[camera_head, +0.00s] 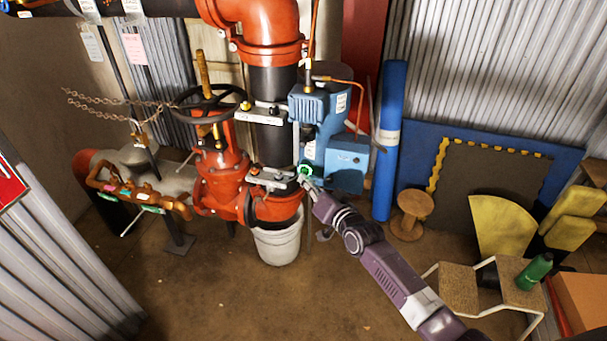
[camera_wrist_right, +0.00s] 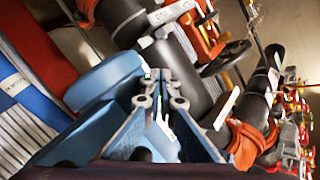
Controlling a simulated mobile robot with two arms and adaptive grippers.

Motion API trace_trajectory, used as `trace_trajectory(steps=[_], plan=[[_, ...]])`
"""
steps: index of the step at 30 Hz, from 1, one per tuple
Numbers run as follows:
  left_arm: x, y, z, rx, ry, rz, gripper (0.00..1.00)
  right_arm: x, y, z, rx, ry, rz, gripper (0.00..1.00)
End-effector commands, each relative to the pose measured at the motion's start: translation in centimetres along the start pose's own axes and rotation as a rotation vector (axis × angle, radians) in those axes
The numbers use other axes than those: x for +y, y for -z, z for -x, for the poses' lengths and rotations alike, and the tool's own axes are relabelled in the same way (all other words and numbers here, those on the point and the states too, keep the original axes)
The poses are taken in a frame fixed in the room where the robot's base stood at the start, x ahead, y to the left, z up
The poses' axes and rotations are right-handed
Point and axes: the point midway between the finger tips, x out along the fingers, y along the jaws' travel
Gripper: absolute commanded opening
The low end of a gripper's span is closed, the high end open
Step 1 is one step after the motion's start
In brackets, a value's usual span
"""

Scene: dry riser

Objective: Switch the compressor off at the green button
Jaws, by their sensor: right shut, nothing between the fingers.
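The blue compressor (camera_head: 322,112) is mounted beside the black and red riser pipe, with a blue box (camera_head: 346,160) at its lower right. The green button (camera_head: 305,170) shows as a bright green ring at the compressor's lower left. My right gripper (camera_head: 306,182) is shut and empty, its tips right at the button's lower edge. I cannot tell whether they touch it. In the right wrist view, the shut fingers (camera_wrist_right: 160,76) point at blue compressor parts (camera_wrist_right: 105,82), and the green button is not visible. My left gripper is not in view.
A red valve (camera_head: 218,165) with a black handwheel (camera_head: 208,103) stands left of the pipe. A white bucket (camera_head: 278,243) is below it. A blue roll (camera_head: 389,140), a wooden spool (camera_head: 411,213) and a stool (camera_head: 470,290) are at the right. Floor at front left is clear.

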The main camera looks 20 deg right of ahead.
Motion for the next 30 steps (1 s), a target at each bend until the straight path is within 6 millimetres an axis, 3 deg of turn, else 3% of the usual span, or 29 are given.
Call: trace_trajectory(steps=[30], plan=[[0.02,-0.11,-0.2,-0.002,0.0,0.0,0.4,0.26,0.69,-0.47,0.003,0.0,0.0,0.0]])
